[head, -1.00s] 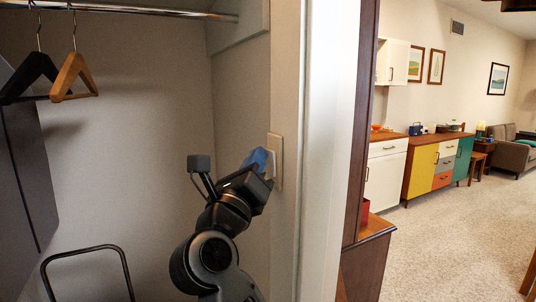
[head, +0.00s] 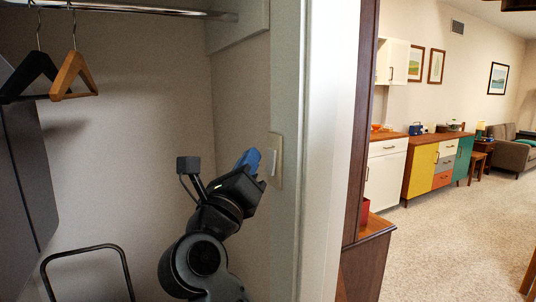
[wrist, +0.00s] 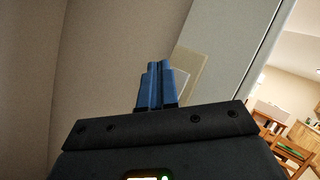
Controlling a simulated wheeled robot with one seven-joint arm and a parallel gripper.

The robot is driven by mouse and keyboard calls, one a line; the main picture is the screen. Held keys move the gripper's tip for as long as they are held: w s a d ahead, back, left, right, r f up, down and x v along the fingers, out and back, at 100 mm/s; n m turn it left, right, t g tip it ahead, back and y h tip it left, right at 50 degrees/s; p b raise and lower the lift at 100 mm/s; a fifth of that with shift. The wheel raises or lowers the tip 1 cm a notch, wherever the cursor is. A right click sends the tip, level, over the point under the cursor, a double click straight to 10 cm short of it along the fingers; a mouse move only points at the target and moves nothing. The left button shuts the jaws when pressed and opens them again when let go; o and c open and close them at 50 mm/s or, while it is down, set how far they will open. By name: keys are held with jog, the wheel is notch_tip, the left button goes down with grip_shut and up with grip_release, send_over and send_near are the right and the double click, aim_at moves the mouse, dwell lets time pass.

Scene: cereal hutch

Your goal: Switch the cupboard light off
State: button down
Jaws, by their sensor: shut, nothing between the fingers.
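The light switch (head: 275,160) is a cream wall plate with a paler rocker, upright on the cupboard's right inner wall near the door frame. It also shows in the wrist view (wrist: 196,67), partly hidden behind my fingers. My gripper (head: 251,156) has blue fingers, pressed together and empty. In the head view its tips are just left of the plate, with a small gap apparent between them. In the wrist view the fingers (wrist: 160,68) overlap the plate's left edge. The cupboard interior looks dim.
A black hanger (head: 30,77) and a wooden hanger (head: 74,76) hang from a metal rail (head: 150,9) at the upper left. A dark tubular frame (head: 88,249) stands low left. The white door frame (head: 328,150) edges the cupboard; an open carpeted room lies right.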

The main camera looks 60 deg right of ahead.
jog(key=w+a, duration=0.2)
jog(key=a+b, duration=0.1)
jog(key=a, duration=0.1)
jog(key=shift+w+f, duration=0.3)
jog(key=shift+w, duration=0.1)
dwell(0.5)
jog(key=s+a+f+m+t+y, duration=0.3)
jog(key=s+a+f+m+y, duration=0.3)
jog(key=s+f+m, duration=0.3)
jog(key=s+a+f+m+t+y, duration=0.4)
jog(key=s+a+f+m+y, duration=0.2)
jog(key=s, duration=0.5)
jog(key=s+a+f+m+t+y, duration=0.3)
jog(key=s+a+f+m+y, duration=0.3)
jog(key=s+f+m+y, duration=0.4)
jog(key=shift+s+a+f+m+t, duration=0.35)
jog(key=shift+s+f+m, duration=0.1)
jog(key=shift+f+m, duration=0.4)
